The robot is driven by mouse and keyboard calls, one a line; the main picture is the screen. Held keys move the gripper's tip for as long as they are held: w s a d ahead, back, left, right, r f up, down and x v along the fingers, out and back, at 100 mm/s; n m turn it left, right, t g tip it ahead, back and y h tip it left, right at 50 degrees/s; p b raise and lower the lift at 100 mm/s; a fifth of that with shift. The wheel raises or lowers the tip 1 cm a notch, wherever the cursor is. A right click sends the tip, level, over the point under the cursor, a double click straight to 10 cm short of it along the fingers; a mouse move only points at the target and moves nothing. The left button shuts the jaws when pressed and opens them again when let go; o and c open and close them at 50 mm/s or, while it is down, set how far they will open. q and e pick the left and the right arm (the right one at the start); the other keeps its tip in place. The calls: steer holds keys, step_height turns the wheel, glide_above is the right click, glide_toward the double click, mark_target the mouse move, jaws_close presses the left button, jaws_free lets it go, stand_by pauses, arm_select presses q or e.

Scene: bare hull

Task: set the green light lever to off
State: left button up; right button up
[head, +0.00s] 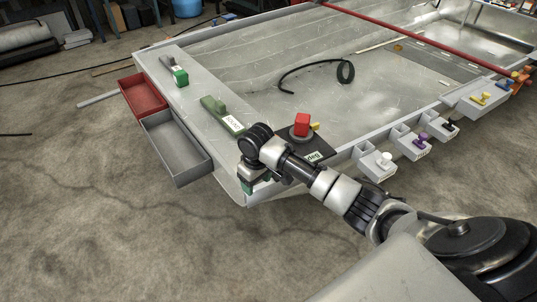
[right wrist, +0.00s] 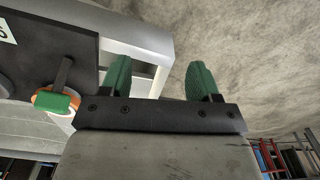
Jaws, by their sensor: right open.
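In the right wrist view, a lever with a dark stem and a green handle (right wrist: 55,101) sits on an orange round base at the left, beside a dark panel. I cannot tell which setting it is at. In the head view I cannot make this lever out; my right arm covers part of that corner. My right gripper (right wrist: 160,82) is open, with its two green fingers apart and nothing between them. The lever is to the left of the fingers and apart from them. In the head view the right gripper (head: 248,185) points down at the near corner of the hull. My left gripper is not in view.
A red block (head: 302,124) stands on a dark plate with a green-lettered label. Red (head: 143,96) and grey (head: 178,148) trays hang outside. Several small boxes line the right edge.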

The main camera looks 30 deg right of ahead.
steer(key=w+d+r+m, duration=0.3)
steer(key=w+d+r, duration=0.4)
steer(key=d+r, duration=0.45)
steer(key=shift+g, duration=0.3)
steer(key=f+b, duration=0.1)
steer(key=f, duration=0.8)
steer(key=shift+a+b, duration=0.2)
steer(key=shift+b, duration=0.2)
steer(key=shift+f, duration=0.55)
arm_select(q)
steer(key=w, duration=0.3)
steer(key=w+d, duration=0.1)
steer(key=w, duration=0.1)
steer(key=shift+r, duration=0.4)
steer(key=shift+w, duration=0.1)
arm_select(e)
jaws_close()
